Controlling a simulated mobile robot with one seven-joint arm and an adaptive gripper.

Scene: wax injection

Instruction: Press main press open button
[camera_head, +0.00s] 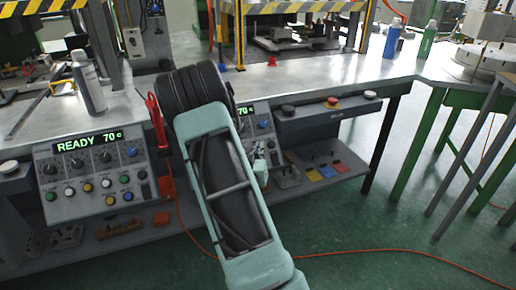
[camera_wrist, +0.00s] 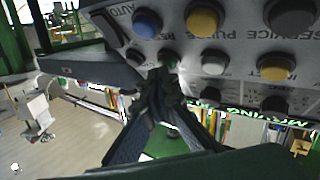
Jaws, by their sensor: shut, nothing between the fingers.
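The right control panel (camera_head: 258,118), partly hidden behind my arm, shows a green "70 c" display and several knobs. In the wrist view the panel (camera_wrist: 238,45) fills the top, upside down and close. It carries a blue button (camera_wrist: 147,22), a yellow button (camera_wrist: 201,20), a grey button (camera_wrist: 214,62) and a pale yellow button (camera_wrist: 272,65). I cannot tell which one opens the main press. My gripper (camera_wrist: 168,65) is shut and empty, its tips at the row with the grey button, left of it. I cannot tell whether they touch the panel. It also shows in the head view (camera_head: 262,165).
The left control panel (camera_head: 95,165) reads "READY 70 c". A red-handled tool (camera_head: 158,130) hangs between the panels. A ledge with a red button (camera_head: 332,102) lies right of my arm. A lower shelf (camera_head: 335,160) holds small trays. An orange cable (camera_head: 370,252) crosses the floor.

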